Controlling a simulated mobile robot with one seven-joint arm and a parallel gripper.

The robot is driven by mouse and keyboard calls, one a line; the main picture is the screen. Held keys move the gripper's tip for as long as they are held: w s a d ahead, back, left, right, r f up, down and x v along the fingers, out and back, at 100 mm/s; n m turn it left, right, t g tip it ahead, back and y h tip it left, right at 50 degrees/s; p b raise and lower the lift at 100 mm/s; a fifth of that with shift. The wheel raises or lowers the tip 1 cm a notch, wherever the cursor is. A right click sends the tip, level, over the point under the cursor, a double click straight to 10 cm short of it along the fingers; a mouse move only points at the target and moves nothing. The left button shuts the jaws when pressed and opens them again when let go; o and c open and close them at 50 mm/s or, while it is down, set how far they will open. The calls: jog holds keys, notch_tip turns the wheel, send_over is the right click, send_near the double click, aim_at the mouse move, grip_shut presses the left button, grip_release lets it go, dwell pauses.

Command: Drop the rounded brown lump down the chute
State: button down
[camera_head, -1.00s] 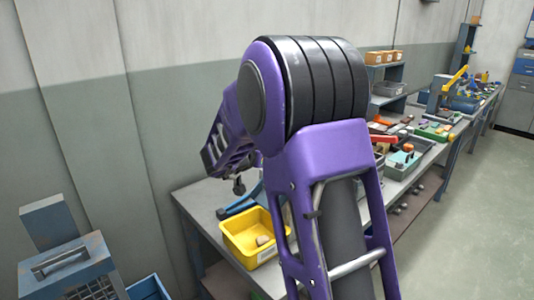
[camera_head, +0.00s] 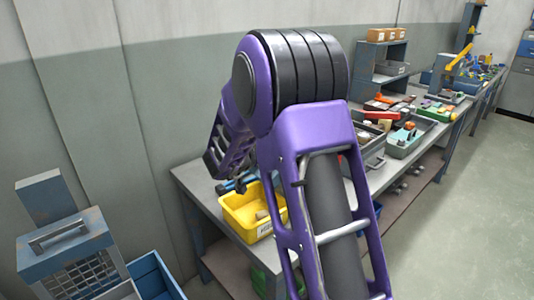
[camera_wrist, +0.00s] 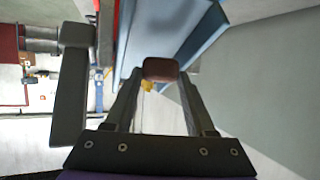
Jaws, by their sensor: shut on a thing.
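In the wrist view, my gripper (camera_wrist: 160,76) is shut on a rounded brown lump (camera_wrist: 161,69), held between the two fingertips. A pale blue channel with raised sides (camera_wrist: 186,28), which looks like the chute, lies just beyond the lump. I cannot tell the gap between the lump and the channel. In the head view, my purple arm hides most of the gripper and the lump. A small blue piece shows behind the yellow bin, and I cannot tell whether it is the chute.
A yellow bin (camera_head: 240,226) with a tan piece in it stands at the bench's near end. A blue-grey box with a handle and grille (camera_head: 66,246) stands at lower left, beside a blue bin (camera_head: 153,276). Trays and tools crowd the bench further right. The floor at right is clear.

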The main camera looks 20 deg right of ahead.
jog(key=shift+c, duration=0.8)
grip_release()
jog(key=shift+a, duration=0.1)
jog(key=p+v, duration=0.2)
jog(key=v, duration=1.5)
jog(key=shift+r, duration=0.25)
